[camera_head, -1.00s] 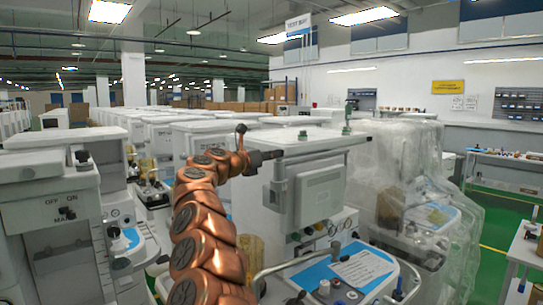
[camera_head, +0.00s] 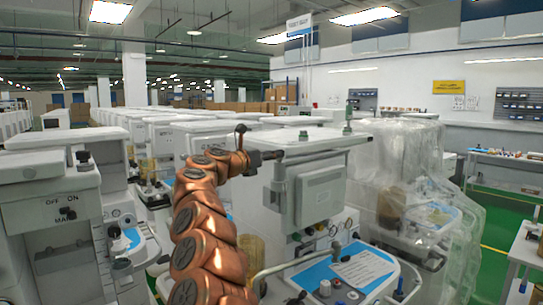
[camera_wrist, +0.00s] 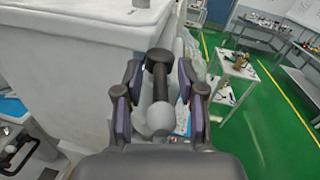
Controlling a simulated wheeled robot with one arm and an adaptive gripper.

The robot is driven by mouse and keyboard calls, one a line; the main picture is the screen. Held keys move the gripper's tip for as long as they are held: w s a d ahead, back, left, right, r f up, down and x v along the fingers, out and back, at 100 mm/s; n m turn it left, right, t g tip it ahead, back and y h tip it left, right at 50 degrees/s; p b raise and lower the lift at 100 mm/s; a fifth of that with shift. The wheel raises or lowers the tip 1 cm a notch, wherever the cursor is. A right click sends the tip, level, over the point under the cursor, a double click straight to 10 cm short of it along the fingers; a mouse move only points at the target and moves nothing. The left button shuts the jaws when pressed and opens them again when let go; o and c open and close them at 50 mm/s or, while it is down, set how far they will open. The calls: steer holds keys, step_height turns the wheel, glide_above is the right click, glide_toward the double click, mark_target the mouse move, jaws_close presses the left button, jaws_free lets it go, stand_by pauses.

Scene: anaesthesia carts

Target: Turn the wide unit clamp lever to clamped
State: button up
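In the wrist view, a dark lever with a black rounded end (camera_wrist: 159,60) and a pale grey ball at its near end stands between the fingers of my gripper (camera_wrist: 158,98). The fingers are apart, one on each side of the lever, with gaps visible; I cannot tell whether either touches it. In the head view, my gripper (camera_head: 268,157) is at the left end of the top of a white unit (camera_head: 318,192) with a grey box on its front. The lever cannot be made out clearly there.
A plastic-draped unit (camera_head: 405,185) stands close to the right. A worktop with blue sheets (camera_head: 355,270) juts out below my arm.

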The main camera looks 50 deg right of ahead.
steer(key=a, duration=1.2)
steer(key=shift+w, duration=0.3)
steer(key=shift+d, duration=0.1)
